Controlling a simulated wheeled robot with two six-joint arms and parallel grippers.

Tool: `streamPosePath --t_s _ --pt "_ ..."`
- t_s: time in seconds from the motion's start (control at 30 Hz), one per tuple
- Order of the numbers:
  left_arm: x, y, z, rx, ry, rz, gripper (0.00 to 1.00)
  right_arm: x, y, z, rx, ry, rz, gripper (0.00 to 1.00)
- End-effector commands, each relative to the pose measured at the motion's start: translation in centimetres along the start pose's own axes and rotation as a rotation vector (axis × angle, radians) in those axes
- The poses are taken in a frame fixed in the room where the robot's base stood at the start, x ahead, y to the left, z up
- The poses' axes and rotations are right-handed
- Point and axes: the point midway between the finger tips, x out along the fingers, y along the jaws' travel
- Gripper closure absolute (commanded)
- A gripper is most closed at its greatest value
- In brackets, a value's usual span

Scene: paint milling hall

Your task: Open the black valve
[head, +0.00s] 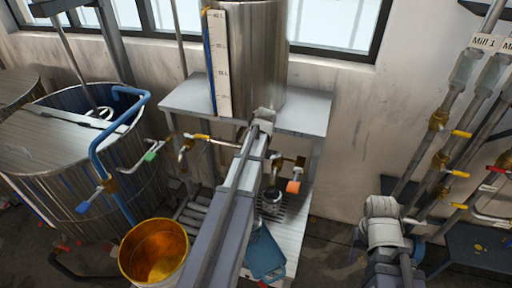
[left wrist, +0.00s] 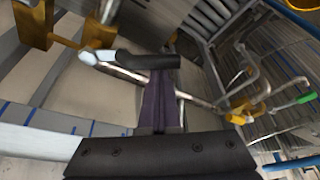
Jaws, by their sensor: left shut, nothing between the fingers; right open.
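The black valve's lever (left wrist: 140,60) shows in the left wrist view as a black sleeve on a pale metal stem, lying roughly across the picture. Its stem runs left toward brass fittings (left wrist: 62,40). My left gripper (left wrist: 162,78) is shut and empty, its dark fingers reaching up to the black sleeve; I cannot tell whether they touch it. In the head view my left arm crosses the middle and hides the black lever and the left gripper. My right gripper (head: 358,240) is open and small beside my right arm, away from the valves.
A steel tank (head: 255,60) with a level gauge stands on a table (head: 305,112). Valves with yellow, green, blue and orange handles (head: 293,187) are close by. A yellow bucket (head: 135,238), a blue can (head: 265,255) and a large vat (head: 60,150) stand below and left. Pipes rise at right.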

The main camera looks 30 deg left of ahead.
Motion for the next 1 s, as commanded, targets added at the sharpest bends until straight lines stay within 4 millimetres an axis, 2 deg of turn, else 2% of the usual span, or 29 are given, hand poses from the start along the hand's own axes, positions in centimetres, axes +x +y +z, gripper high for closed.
streamPosePath --t_s 0.37,0.73,1.0 --pt "-1.2 0.1 3.2 -0.332 -0.004 -0.124 1.00 0.0 0.0 0.0 0.000 0.000 0.000 0.50" --pt "-2.1 1.2 5.7 -0.637 -0.004 -0.236 1.00 0.0 0.0 0.0 0.000 0.000 0.000 0.50" --pt "-2.5 2.0 6.9 -0.637 -0.004 -0.234 1.00 0.0 0.0 0.0 0.000 0.000 0.000 0.50"
